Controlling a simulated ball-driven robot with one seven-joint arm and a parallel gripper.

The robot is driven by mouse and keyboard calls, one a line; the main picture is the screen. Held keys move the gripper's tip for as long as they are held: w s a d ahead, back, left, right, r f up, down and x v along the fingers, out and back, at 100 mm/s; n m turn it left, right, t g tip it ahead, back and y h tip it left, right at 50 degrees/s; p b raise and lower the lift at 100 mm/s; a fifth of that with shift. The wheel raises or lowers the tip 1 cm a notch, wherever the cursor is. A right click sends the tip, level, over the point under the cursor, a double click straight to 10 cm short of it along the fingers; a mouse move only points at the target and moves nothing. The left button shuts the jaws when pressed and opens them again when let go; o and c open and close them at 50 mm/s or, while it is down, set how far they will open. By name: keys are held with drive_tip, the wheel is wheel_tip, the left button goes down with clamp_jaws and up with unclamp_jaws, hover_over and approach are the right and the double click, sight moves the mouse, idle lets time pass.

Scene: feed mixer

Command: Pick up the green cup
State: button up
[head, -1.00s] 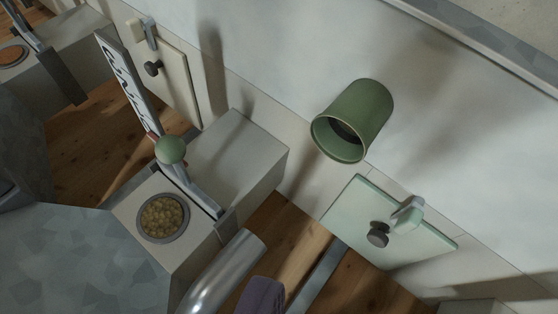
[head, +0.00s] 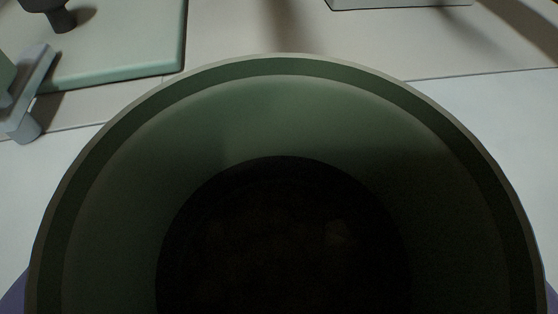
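The green cup (head: 285,110) fills most of the view, very close, with its round mouth facing me. Its inside darkens to near black at the bottom, so I cannot tell whether anything is in it. Small purple parts of my gripper (head: 280,298) show at the lower left and lower right corners, one on each side of the cup. The cup is between them. Their tips are out of sight, so I cannot tell whether they touch the cup's wall.
A pale green panel (head: 120,45) with a dark knob (head: 62,18) lies at the upper left. A pale grey latch (head: 30,95) is beside it, left of the cup. The edge of a light box (head: 400,4) shows at the top. Pale surface is clear at the right.

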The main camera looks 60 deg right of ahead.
drive_tip(key=shift+w+d+f, duration=0.1)
drive_tip(key=shift+d, duration=0.15)
drive_tip(key=c, duration=1.1)
drive_tip(key=shift+o, duration=0.2)
